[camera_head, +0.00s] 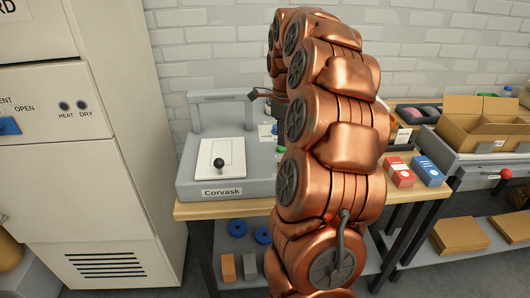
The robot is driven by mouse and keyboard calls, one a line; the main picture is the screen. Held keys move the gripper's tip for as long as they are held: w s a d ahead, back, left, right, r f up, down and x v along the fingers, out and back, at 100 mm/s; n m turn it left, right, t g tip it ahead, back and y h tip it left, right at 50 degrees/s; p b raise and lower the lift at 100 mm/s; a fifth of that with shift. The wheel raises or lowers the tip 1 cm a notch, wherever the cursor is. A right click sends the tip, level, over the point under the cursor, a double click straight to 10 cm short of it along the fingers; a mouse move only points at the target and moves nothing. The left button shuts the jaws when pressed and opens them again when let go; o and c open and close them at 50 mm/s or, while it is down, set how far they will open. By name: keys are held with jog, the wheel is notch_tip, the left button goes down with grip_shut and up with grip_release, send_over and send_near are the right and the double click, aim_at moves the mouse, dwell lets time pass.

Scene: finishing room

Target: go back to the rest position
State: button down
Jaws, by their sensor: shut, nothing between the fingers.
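My copper-coloured arm rises through the middle of the view and hides much of what stands behind it. A small dark part at its left side, in front of the grey machine, looks like the end of my gripper (254,95). The rest of the gripper is hidden behind the arm. The visible tip is narrow, looks shut, and holds nothing that I can see.
A grey machine (225,191) labelled Corvask stands on the wooden bench (222,209), with a white plate and black knob. A tall pale cabinet (118,120) is at left. Red (399,173) and blue (428,171) boxes sit right of my arm; a cardboard box (470,130) is farther right.

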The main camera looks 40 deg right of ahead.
jog(key=s+a+r+n+p, duration=0.1)
jog(key=s+a+n, duration=0.2)
jog(key=a+n, duration=0.65)
jog(key=s+a+r+n+p, duration=0.1)
jog(key=s+a+n, duration=0.35)
jog(key=a, duration=0.75)
jog(key=s+a+f+n+g+p, duration=0.1)
jog(key=s+a+f+n, duration=0.1)
jog(key=s+a+n, duration=0.3)
jog(key=s+a+f+n+p, duration=0.1)
jog(key=s+a+n, duration=0.5)
jog(key=s+n, duration=0.5)
jog(key=shift+f+n+g, duration=0.35)
jog(key=shift+n+g, duration=0.05)
jog(key=shift+n, duration=0.3)
jog(key=shift+s, duration=0.15)
